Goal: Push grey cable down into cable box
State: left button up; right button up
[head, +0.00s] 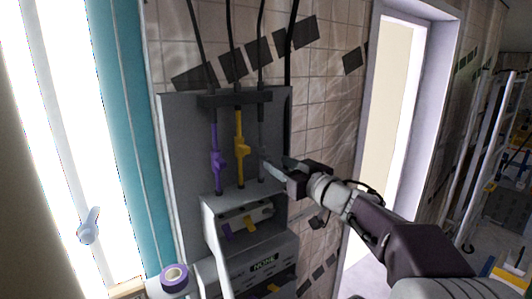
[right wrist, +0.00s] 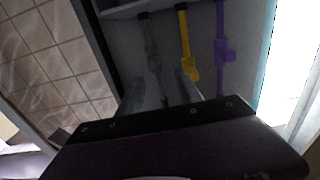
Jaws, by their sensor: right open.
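The grey cable (head: 261,135) hangs on the right of the grey wall panel, beside a yellow cable (head: 239,148) and a purple cable (head: 216,160). The cable box (head: 228,203) is below them. My right gripper (head: 268,163) is open at the grey cable's middle, reaching in from the right. My left gripper is out of view.
A dark clamp bar (head: 235,98) crosses the cables above. The yellow cable (right wrist: 186,45) is close beside one finger in the right wrist view. A tiled wall (head: 325,120) and a doorway (head: 390,110) are to the right. A bright window (head: 65,130) is at left.

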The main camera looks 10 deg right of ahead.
aim_at(268, 158)
jog(key=w, duration=0.2)
jog(key=w+p, duration=0.1)
jog(key=w, duration=0.2)
jog(key=w+f, duration=0.1)
jog(key=w, duration=0.1)
jog(key=shift+w+a, duration=0.35)
jog(key=shift+w+a+p, duration=0.2)
jog(key=shift+w+p, duration=0.1)
jog(key=shift+p, duration=0.05)
jog(key=shift+s+a+r, duration=0.15)
jog(key=shift+a+r, duration=0.05)
jog(key=shift+a, duration=0.05)
jog(key=shift+s+a+r, duration=0.15)
jog(key=shift+s+a, duration=0.05)
jog(key=shift+s, duration=0.2)
jog(key=shift+w+d, duration=0.25)
jog(key=shift+d, duration=0.05)
grip_shut()
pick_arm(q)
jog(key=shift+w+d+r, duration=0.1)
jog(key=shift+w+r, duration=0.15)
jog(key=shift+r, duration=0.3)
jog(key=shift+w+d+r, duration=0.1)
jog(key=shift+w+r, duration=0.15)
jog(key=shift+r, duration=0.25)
pick_arm(e)
jog(key=shift+a, duration=0.1)
